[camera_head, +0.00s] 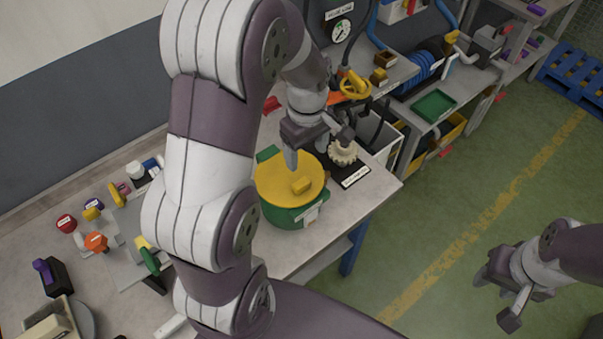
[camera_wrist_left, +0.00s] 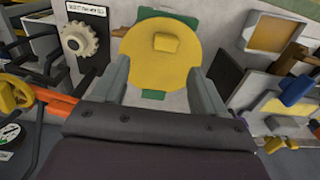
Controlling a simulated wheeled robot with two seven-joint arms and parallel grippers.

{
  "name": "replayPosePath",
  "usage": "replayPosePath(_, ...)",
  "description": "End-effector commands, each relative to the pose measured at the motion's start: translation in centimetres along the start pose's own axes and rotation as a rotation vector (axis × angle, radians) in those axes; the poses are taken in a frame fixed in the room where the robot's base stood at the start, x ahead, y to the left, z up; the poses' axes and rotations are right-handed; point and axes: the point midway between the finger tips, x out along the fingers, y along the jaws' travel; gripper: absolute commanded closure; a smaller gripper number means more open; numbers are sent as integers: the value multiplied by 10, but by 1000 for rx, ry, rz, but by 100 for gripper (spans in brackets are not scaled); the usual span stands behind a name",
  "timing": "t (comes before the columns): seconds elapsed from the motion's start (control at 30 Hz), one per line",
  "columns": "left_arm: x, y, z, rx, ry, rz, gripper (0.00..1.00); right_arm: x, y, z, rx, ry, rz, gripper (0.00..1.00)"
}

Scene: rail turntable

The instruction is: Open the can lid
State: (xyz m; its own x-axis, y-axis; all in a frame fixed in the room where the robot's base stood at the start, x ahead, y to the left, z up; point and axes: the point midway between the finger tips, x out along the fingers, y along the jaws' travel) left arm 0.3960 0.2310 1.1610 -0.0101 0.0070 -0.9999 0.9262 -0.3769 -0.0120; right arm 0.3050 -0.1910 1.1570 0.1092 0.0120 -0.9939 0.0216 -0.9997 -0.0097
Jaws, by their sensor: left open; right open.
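A green can (camera_head: 284,213) stands on the workbench under my left arm. Its round yellow lid (camera_head: 275,184) lies on top and has a small yellow block-shaped handle (camera_head: 301,185). In the left wrist view the lid (camera_wrist_left: 160,62) and its handle (camera_wrist_left: 166,42) show beyond the fingertips, with green parts of the can (camera_wrist_left: 154,94) at the edges. My left gripper (camera_head: 318,150) is open above the lid, its fingers pointing down; in the wrist view the fingers (camera_wrist_left: 161,72) straddle the lid's near part, empty. My right gripper (camera_head: 497,297) is open and empty over the floor at the right.
A cream gear (camera_head: 343,153) on a black labelled base stands right beside the can. A yellow valve wheel (camera_head: 355,86) and pipes are behind. Several coloured knobs and levers (camera_head: 97,241) fill the bench at left.

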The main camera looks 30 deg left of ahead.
Motion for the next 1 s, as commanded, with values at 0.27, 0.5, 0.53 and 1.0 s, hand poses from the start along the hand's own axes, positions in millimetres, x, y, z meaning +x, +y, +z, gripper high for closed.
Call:
replayPosePath(0.27, 71, -2, 1, 4, -4, -6, 28, -17, 0, -2, 0, 0, 0, 57)
replayPosePath(0.5, 105, -1, 1, 5, 0, -1, 28, -22, 0, -2, 0, 0, 0, 57)
replayPosePath(0.53, 106, -1, 1, 5, 0, 0, 28, -22, 0, -2, 0, 0, 0, 57)
replayPosePath(1.0, 110, -1, 1, 6, 1, 1, 73, -22, 0, -2, 0, 0, 0, 57)
